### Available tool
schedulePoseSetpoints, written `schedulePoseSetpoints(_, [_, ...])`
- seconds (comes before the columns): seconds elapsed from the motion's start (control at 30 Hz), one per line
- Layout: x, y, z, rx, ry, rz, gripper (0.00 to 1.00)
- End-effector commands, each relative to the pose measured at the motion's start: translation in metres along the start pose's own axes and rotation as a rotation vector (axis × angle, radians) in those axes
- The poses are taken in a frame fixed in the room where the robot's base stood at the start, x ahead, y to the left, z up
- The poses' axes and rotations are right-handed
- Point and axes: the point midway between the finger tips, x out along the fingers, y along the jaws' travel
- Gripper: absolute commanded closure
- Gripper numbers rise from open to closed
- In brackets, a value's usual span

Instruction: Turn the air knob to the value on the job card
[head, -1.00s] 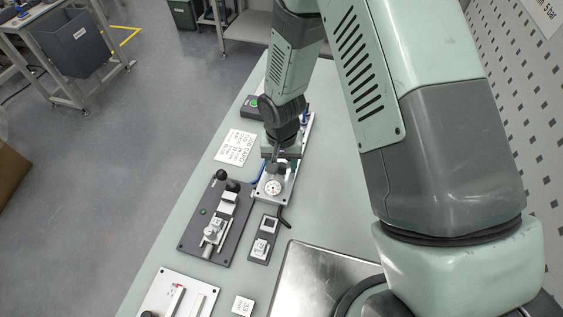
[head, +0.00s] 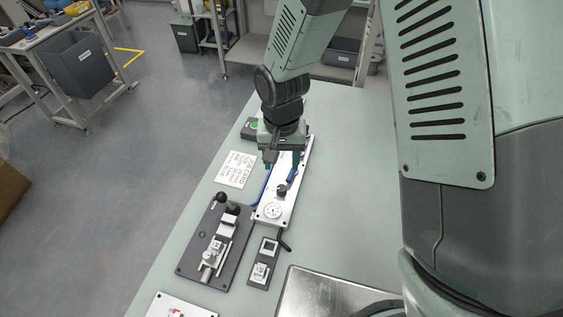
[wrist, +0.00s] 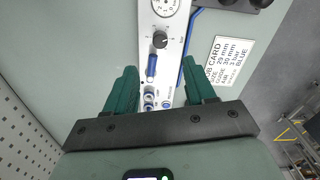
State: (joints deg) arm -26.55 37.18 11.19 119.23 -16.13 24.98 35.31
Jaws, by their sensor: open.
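The air knob (wrist: 160,40) is black and round with a pale pointer mark, on a light metal panel (wrist: 176,72). In the wrist view it lies ahead of my gripper (wrist: 160,88), whose green fingers are apart with nothing between them. In the head view the knob (head: 282,190) stands by the round dial gauge (head: 273,211), and my gripper (head: 283,163) is above the panel's far part, clear of the knob. The job card (wrist: 228,62) seems to give air as 3 bar, in small blurred print. The gauge (wrist: 165,5) is cut off in the wrist view; its reading is unclear.
A blue lever (wrist: 151,67) sits between knob and gripper, with round fittings (wrist: 150,98) nearer. A blue hose (wrist: 186,60) runs along the panel. A dark fixture (head: 216,240) stands left of the gauge in the head view. The bench right of the panel is clear.

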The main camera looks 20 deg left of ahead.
Motion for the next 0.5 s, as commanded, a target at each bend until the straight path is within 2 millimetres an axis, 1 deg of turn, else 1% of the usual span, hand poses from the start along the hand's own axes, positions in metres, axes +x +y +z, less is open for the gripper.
schedulePoseSetpoints(0.17, [0.001, 0.001, 0.0, 0.01, -0.003, -0.002, 0.45])
schedulePoseSetpoints(0.23, [0.003, 0.005, -0.001, 0.086, -0.021, -0.014, 0.45])
schedulePoseSetpoints(0.27, [0.004, 0.009, -0.001, 0.145, -0.036, -0.025, 0.45])
schedulePoseSetpoints(0.37, [0.008, 0.023, -0.005, 0.442, -0.112, -0.081, 0.45])
schedulePoseSetpoints(0.4, [0.009, 0.028, -0.006, 0.576, -0.149, -0.106, 0.45])
schedulePoseSetpoints(0.5, [0.01, 0.037, -0.012, 0.871, -0.241, -0.168, 0.45])
